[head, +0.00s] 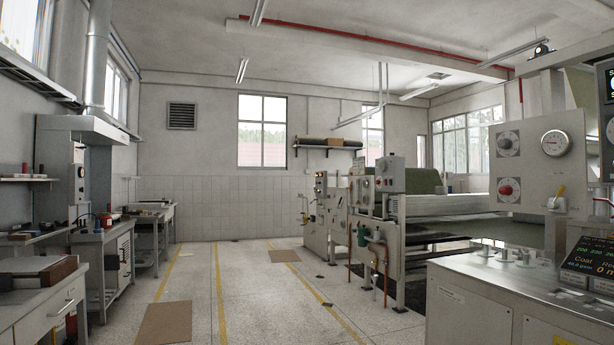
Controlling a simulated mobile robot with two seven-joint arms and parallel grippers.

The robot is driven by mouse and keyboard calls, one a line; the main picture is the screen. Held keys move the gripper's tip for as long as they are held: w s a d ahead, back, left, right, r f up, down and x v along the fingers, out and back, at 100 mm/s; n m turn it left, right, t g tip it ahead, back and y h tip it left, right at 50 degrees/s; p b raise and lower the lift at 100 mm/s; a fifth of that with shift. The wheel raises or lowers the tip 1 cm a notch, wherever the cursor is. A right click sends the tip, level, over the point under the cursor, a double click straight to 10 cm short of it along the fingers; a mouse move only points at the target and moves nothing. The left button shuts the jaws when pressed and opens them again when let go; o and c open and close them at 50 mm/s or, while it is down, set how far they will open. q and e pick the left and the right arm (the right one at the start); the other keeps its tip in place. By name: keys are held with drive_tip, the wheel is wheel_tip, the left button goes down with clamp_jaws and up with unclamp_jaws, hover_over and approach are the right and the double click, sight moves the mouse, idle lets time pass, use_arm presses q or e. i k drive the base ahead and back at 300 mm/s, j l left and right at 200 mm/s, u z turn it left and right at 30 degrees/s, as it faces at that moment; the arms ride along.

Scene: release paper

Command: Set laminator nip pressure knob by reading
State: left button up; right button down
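A grey upright panel (540,160) stands at the right. Labels and scale marks are too small to read, so I cannot tell which knob is for nip pressure. A machine with small control boxes (389,173) stands farther back, near the middle. Neither of my grippers is in view.
A metal console (470,295) with small knobs on top and a tilted dark display (590,256) fills the lower right. Benches (45,300) line the left wall. The floor between (260,300) is mostly open, with yellow lines and flat brown mats (165,322).

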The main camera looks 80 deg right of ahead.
sight(505, 190)
drive_tip(key=z, duration=3.95)
drive_tip(key=i+j, duration=0.15)
drive_tip(key=i, duration=0.4)
drive_tip(key=i+j+z, duration=0.15)
drive_tip(key=i, duration=0.35)
drive_tip(key=i+j, duration=0.15)
drive_tip(key=i, duration=0.4)
drive_tip(key=l+z, duration=0.05)
